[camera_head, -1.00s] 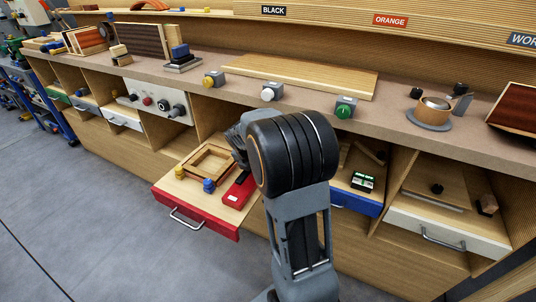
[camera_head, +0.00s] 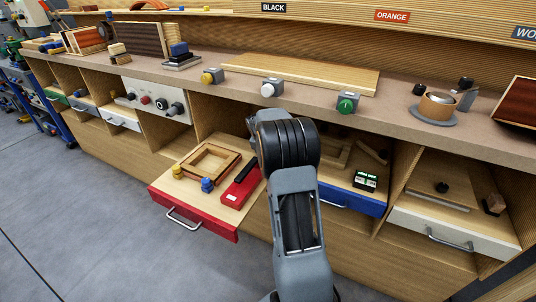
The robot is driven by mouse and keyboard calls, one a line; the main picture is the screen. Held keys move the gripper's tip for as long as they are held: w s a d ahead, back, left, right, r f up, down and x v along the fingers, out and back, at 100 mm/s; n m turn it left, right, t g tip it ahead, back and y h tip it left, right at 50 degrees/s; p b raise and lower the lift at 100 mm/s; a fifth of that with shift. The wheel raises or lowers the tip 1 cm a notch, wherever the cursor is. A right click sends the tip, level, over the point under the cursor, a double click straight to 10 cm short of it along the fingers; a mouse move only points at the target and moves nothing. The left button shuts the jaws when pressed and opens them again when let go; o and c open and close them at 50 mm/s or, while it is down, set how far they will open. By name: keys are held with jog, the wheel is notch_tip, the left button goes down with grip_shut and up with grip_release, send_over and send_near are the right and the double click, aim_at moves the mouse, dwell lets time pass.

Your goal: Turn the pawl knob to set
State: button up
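No part is marked as the pawl knob, so I cannot tell which one it is. A white panel (camera_head: 152,92) under the bench at left carries black knobs (camera_head: 175,108) and a red one (camera_head: 145,100). On the bench top stand a yellow knob (camera_head: 207,78), a white knob (camera_head: 267,90) and a green knob (camera_head: 345,106), each on a grey block. A black knob (camera_head: 419,88) stands farther right, near a round wooden piece. My arm rises in the middle in front of the bench. My gripper is hidden behind the arm's large dark joint.
A red drawer (camera_head: 195,212) is pulled out left of my arm, holding a wooden frame (camera_head: 210,160) and a red bar (camera_head: 240,186). A blue drawer (camera_head: 350,199) and a white drawer (camera_head: 450,236) are to the right. Free grey floor lies at lower left.

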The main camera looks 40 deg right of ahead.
jog(key=shift+f, duration=0.1)
jog(key=shift+c, duration=0.2)
jog(key=c, duration=0.9)
jog(key=shift+p, duration=0.4)
jog(key=shift+w+r+m+g+p, duration=0.1)
jog(key=shift+r+m+g+p, duration=0.1)
jog(key=shift+m+p, duration=0.4)
jog(key=shift+r+m+g+p, duration=0.1)
jog(key=shift+m+g+p, duration=0.1)
jog(key=shift+m+p, duration=0.35)
jog(key=shift+w+f+m+g+h+p, duration=0.15)
jog(key=shift+m+g+h+p, duration=0.35)
jog(key=shift+m+p, duration=1.15)
jog(key=shift+f, duration=0.1)
